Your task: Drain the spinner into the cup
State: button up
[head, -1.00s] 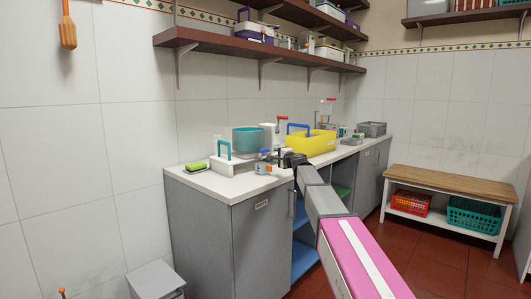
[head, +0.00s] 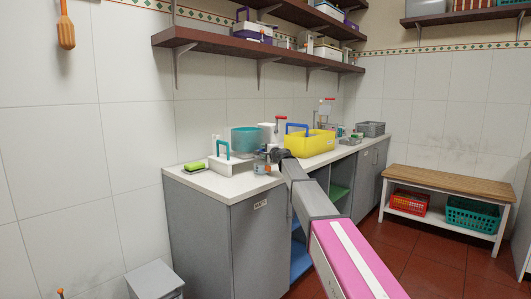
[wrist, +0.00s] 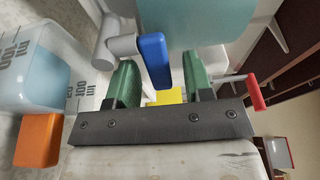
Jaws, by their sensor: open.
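The spinner appears to be the teal tub (head: 245,139) on the counter, behind a white box with a teal handle (head: 228,164). In the wrist view its teal wall (wrist: 200,20) fills the top, with a grey-white pipe (wrist: 115,43) and a blue tap lever (wrist: 157,62). My gripper (wrist: 162,92) is open, its green fingers on either side of the lever's free end. Contact with the lever cannot be told. The clear cup (wrist: 65,70), with volume marks and an orange part (wrist: 40,140), is left of my fingers. In the head view my gripper (head: 273,155) is small and partly hidden.
A yellow basket (head: 310,144) with a blue handle stands right of the tub. A green sponge (head: 195,167) lies at the counter's left end. A red-ended handle (wrist: 254,90) shows right of my fingers. Shelves hang above; a wooden bench (head: 450,183) stands at right.

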grip_shut()
jog(key=shift+w+n+g+y, duration=0.3)
jog(key=shift+n+g+y, duration=0.3)
jog(key=shift+y, duration=0.1)
jog(key=shift+a+n+g+y, duration=0.2)
jog(key=shift+n+g+y, duration=0.5)
jog(key=shift+g+y, duration=0.1)
grip_release()
jog(key=shift+d, duration=0.1)
